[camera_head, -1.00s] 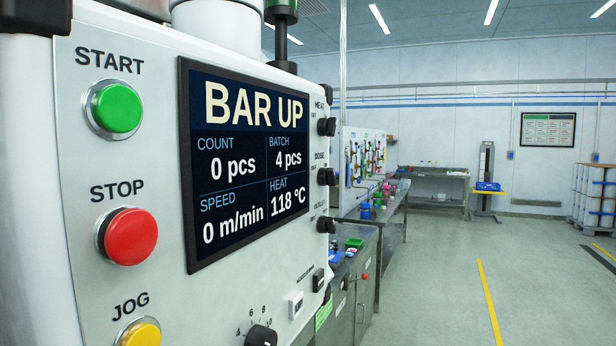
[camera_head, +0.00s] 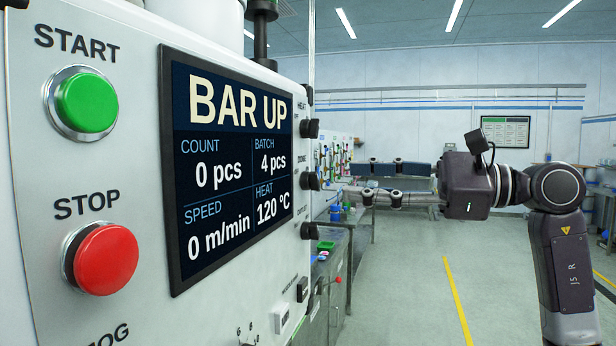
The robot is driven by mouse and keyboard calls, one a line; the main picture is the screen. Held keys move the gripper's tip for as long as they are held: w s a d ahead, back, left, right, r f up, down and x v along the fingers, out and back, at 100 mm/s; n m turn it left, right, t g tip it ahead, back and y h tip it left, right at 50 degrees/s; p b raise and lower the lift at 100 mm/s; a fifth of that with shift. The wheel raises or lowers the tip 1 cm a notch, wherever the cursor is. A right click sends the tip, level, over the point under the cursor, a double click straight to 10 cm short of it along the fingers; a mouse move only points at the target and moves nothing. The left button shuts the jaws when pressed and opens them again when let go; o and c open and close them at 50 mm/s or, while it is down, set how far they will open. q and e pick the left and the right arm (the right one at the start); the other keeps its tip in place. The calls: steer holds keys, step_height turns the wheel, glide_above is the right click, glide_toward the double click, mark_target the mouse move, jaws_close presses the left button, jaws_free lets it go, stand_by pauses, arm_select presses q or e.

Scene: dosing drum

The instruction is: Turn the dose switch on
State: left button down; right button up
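The dose switch (camera_head: 310,181) is the middle of three black knobs along the right edge of the white control panel (camera_head: 70,165), beside the DOSE label. I see it nearly edge-on, so its setting cannot be told. My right gripper (camera_head: 350,181) reaches in from the right, with its fingers pointing left at the dose switch's height. The fingers are apart, one above the other, and look empty. Their tips show just right of the switch; whether they touch it cannot be told. My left gripper is not in view.
The heat knob (camera_head: 310,128) sits above the dose switch and the outlet knob (camera_head: 308,231) below it. The screen (camera_head: 235,160) reads BAR UP, 120 °C. Green start (camera_head: 87,103) and red stop (camera_head: 105,259) buttons are at the left. The floor at right is open.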

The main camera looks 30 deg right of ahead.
mark_target(318, 179)
steer(key=p+x, duration=0.3)
steer(key=x, duration=0.3)
steer(key=shift+w+a, duration=0.2)
steer(key=shift+a, duration=0.05)
steer(key=shift+d, duration=0.1)
jaws_close()
